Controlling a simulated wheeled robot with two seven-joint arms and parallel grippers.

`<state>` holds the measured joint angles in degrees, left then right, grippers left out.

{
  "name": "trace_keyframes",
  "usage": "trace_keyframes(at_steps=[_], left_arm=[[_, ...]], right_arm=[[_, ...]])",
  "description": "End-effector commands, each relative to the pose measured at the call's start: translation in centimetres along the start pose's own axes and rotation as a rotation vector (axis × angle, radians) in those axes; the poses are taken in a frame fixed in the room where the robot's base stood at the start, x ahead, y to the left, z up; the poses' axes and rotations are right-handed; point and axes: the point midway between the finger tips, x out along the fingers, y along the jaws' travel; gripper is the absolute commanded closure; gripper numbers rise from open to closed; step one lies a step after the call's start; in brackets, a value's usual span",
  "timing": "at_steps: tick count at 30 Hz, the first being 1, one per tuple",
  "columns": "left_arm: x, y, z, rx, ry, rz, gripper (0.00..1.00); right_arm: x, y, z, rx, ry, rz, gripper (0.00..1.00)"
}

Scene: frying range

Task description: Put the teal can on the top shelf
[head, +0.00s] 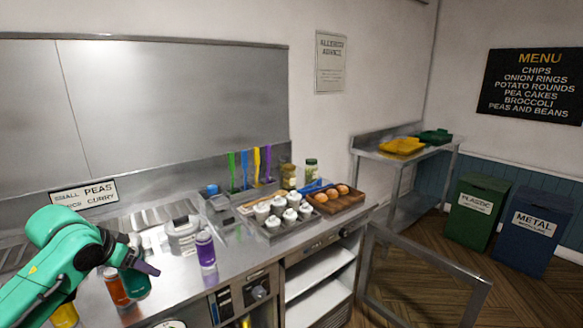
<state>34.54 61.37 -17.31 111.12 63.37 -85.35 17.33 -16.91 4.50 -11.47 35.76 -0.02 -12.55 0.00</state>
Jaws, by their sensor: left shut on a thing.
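The teal can (135,286) is at the lower left over the steel counter, partly covered by my green left arm. My left gripper (148,266) is shut on the teal can from above; whether the can touches the counter is hard to tell. An open cabinet under the counter, right of centre, has pale shelves; its top shelf (315,275) looks empty in the part that shows. My right gripper is out of view.
An orange-red can (117,288) stands just left of the teal can and a purple can (206,250) to its right. A tray of white pots (283,217) and an egg crate (338,203) are farther right. The open cabinet door (425,275) juts out over the floor.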

Motion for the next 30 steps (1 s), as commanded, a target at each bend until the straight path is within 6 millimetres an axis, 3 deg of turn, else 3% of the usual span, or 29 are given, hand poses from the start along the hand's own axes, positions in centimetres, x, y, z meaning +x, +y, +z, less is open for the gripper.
trace_keyframes(at_steps=[5,9,12,15,21,30], left_arm=[[5.5,5.0,3.7,0.034,-0.007,0.035,1.0],[9.3,10.9,8.4,0.053,-0.005,0.056,1.0],[10.5,15.2,12.3,0.038,-0.004,0.049,1.0],[10.1,18.2,15.6,-0.01,-0.004,0.016,1.0],[7.9,19.8,19.6,-0.131,-0.003,-0.072,1.0],[7.3,19.6,20.3,-0.165,0.001,-0.101,1.0]], right_arm=[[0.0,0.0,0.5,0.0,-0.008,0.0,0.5],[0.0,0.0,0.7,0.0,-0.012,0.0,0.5],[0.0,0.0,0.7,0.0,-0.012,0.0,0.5],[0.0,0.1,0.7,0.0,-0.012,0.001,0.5],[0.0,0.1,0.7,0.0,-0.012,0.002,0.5],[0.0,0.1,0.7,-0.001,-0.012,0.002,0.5]])
